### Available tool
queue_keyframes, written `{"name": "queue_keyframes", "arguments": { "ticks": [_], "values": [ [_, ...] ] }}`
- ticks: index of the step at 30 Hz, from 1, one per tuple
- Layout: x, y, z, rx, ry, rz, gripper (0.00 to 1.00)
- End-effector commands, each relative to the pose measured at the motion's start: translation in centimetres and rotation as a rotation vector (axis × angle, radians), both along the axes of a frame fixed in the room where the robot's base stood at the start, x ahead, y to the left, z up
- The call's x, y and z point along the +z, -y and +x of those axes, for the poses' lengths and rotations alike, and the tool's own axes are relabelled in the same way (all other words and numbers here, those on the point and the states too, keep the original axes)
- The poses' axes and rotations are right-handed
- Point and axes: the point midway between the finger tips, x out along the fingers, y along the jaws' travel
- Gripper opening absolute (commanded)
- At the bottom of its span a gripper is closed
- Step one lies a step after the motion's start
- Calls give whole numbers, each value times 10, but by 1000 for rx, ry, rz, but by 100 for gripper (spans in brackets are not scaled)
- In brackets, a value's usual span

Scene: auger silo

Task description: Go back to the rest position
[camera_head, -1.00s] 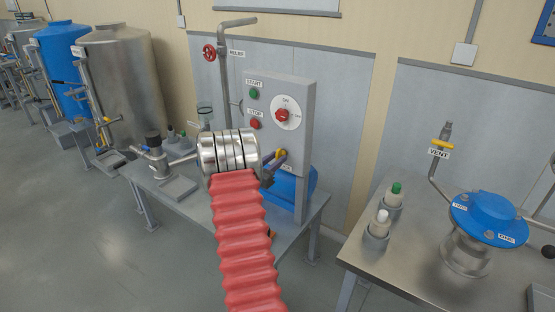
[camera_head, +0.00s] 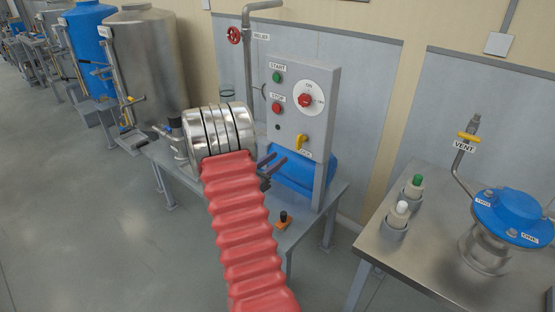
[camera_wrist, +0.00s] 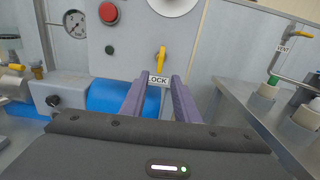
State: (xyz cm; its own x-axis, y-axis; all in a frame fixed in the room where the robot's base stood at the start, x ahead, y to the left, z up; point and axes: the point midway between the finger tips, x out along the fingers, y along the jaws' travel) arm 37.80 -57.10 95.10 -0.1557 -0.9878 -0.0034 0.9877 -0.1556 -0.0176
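My gripper (camera_head: 271,163) is in front of the grey control panel (camera_head: 291,105), apart from it. In the wrist view the two purple fingers of my gripper (camera_wrist: 160,97) stand apart with nothing between them, so it is open. Beyond the fingertips is a yellow lever (camera_wrist: 160,60) above a LOCK label. The lever (camera_head: 301,141) also shows low on the panel in the head view, pointing roughly down. My red ribbed arm cover and silver wrist rings hide part of the bench.
The panel has a green START button (camera_head: 277,77), a red STOP button (camera_head: 277,108) and a red-and-white ON dial (camera_head: 305,100). A blue cylinder (camera_head: 290,170) lies below. A steel table (camera_head: 385,244) with bottles and a blue-lidded vessel (camera_head: 507,213) stands right. Open floor is at left.

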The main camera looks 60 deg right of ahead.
Motion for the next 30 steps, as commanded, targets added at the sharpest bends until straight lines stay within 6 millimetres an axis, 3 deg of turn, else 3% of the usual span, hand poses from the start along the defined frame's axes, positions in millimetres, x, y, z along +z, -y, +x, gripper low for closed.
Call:
{"name": "queue_keyframes", "arguments": {
  "ticks": [20,25,30],
  "values": [
    [-5,0,-2,-9,41,15,28],
    [-35,-12,-33,-119,123,99,28],
    [-58,-40,-76,-292,250,191,28]
  ]
}}
